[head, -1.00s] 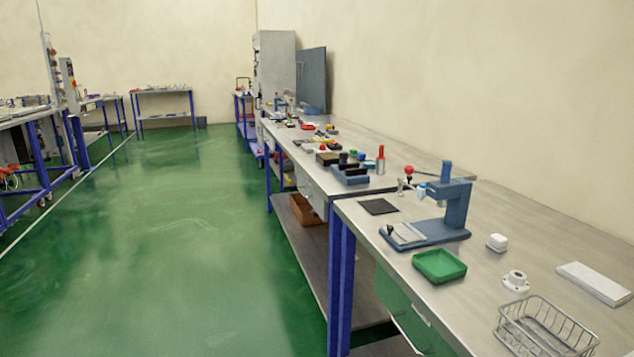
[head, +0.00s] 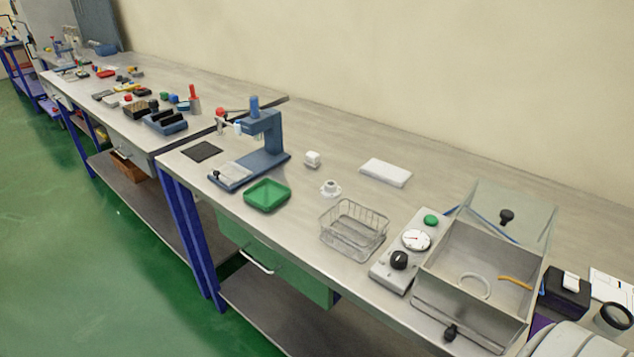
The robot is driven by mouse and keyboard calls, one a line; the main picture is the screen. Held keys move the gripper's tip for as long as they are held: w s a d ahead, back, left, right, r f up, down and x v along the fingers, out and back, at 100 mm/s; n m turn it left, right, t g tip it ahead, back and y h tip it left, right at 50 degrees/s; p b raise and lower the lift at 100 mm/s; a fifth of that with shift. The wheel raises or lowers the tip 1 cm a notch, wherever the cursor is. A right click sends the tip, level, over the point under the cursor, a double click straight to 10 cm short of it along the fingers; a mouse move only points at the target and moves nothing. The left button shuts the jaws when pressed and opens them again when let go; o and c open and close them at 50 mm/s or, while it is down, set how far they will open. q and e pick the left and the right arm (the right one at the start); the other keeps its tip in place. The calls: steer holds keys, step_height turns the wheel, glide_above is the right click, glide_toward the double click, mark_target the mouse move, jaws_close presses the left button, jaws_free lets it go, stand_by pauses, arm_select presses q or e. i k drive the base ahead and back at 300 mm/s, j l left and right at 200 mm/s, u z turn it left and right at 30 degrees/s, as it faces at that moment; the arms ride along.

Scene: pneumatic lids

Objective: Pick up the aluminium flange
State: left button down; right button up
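A small pale flanged piece (head: 331,190), which looks like the aluminium flange, sits on the grey workbench (head: 420,210) in the head view. It has a wide round base and a raised hub. It stands between the green tray (head: 267,195) and the wire basket (head: 354,230), apart from both. Neither of my grippers is in view, so their state does not show.
A blue press (head: 262,145) stands left of the piece. A white block (head: 312,159) and a white slab (head: 386,172) lie behind. A gauge panel (head: 402,255) and a clear-lidded box (head: 480,265) stand at right. The bench between them is bare.

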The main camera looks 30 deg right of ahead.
mark_target(330, 189)
steer(key=z, duration=1.45)
